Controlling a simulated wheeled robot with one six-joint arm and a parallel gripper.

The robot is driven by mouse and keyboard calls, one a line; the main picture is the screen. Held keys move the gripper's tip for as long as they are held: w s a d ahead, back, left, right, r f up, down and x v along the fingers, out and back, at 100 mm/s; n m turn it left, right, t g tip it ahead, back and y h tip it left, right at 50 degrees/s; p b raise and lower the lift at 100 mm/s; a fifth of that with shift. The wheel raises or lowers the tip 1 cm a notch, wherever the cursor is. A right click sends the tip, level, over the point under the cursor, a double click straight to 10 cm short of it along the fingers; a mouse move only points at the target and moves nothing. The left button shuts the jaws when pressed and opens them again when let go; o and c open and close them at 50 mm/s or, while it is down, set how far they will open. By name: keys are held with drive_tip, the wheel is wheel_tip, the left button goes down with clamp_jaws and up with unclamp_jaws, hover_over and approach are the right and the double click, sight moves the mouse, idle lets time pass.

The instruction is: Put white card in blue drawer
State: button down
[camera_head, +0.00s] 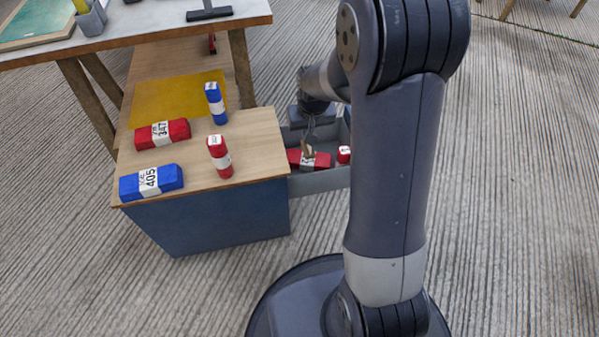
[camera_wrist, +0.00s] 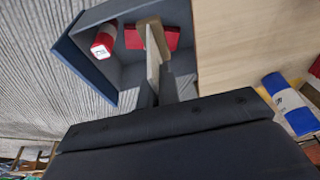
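The drawer (camera_head: 320,183), grey-blue, is pulled out from the right side of a small blue cabinet (camera_head: 215,218). Its wall also shows in the wrist view (camera_wrist: 85,65). Red bundles with white bands or ends lie inside: one at the middle (camera_head: 322,160) and one at the right (camera_head: 344,154); the latter stands out in the wrist view (camera_wrist: 104,40). My gripper (camera_head: 308,149) reaches down into the drawer, its fingers over the middle red bundle. In the wrist view the fingers (camera_wrist: 152,40) look close together, and whether they grip anything is unclear. I cannot make out a separate white card.
On the cabinet's wooden top (camera_head: 255,145) lie a red bundle marked 347 (camera_head: 163,134), a blue one marked 405 (camera_head: 150,182), another red one (camera_head: 219,157) and another blue one (camera_head: 215,103). A worktable (camera_head: 150,22) stands behind. Open floor (camera_head: 510,180) lies to the right.

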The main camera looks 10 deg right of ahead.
sight(310, 150)
drive_tip(key=shift+s+d+f+b+x, duration=0.2)
drive_tip(key=shift+b+x, duration=1.15)
drive_tip(key=shift+x, duration=2.25)
drive_tip(key=shift+s+d+r+b+x, duration=0.15)
drive_tip(key=shift+s+b+x, duration=0.25)
drive_tip(key=shift+b+x, duration=2.15)
drive_tip(key=shift+s+d+f+b+x, duration=0.2)
drive_tip(key=shift+s+x, duration=0.1)
drive_tip(key=shift+x, duration=4.4)
drive_tip(key=shift+f, duration=0.1)
drive_tip(key=c, duration=2.1)
unclamp_jaws()
drive_tip(key=shift+f, duration=0.1)
drive_tip(key=o, duration=0.5)
drive_tip(key=shift+c, duration=0.2)
drive_tip(key=p+v, duration=0.5)
drive_tip(key=v, duration=0.7)
drive_tip(key=shift+r, duration=0.2)
